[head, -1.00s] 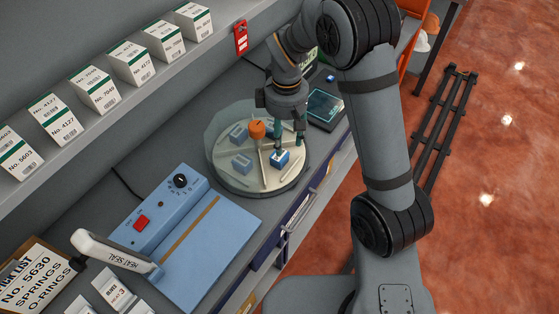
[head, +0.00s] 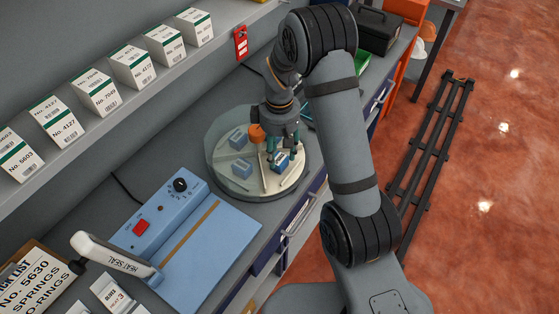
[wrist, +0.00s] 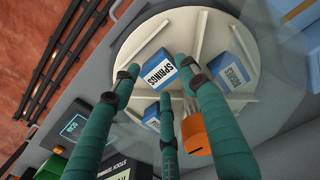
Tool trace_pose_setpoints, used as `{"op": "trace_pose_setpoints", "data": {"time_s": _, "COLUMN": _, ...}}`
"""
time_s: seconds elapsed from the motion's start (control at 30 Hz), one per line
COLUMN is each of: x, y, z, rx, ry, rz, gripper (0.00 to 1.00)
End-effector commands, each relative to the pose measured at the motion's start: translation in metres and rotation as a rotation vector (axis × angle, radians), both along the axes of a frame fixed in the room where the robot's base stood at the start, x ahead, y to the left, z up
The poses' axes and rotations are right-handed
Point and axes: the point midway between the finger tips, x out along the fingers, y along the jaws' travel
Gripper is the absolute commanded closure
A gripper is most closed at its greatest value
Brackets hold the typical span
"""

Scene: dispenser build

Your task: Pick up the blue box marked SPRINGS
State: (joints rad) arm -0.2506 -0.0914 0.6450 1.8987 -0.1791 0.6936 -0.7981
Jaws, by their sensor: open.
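The blue box marked SPRINGS (wrist: 158,70), with a white label, sits in one section of the round divided tray (head: 216,184). In the head view the blue box (head: 282,164) is at the tray's front right, partly behind my fingers. My gripper (wrist: 161,76) has three teal fingers, spread apart and empty. The fingertips are over and around the near side of the box; I cannot tell if they touch it. In the head view my gripper (head: 279,154) points down at the tray.
Other blue boxes (wrist: 231,72) (head: 241,167) stand in neighbouring sections. An orange knob (head: 257,133) rises at the tray's middle, close to my fingers. A clear cover lies over part of the tray. A heat sealer (head: 190,245) is at the front left; a shelf of white boxes (head: 97,93) runs behind.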

Motion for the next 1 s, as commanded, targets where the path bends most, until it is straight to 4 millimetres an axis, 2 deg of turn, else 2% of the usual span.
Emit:
{"op": "trace_pose_setpoints", "data": {"time_s": 0.23, "x": 0.000, "y": 0.000, "z": -0.030, "rx": 0.000, "ry": 0.003, "rz": 0.000, "gripper": 0.56}}
{"op": "trace_pose_setpoints", "data": {"time_s": 0.53, "x": 0.001, "y": 0.000, "z": -0.035, "rx": 0.000, "ry": 0.000, "rz": 0.000, "gripper": 0.57}}
{"op": "trace_pose_setpoints", "data": {"time_s": 1.0, "x": 0.001, "y": 0.000, "z": -0.034, "rx": 0.000, "ry": 0.000, "rz": 0.000, "gripper": 0.84}}
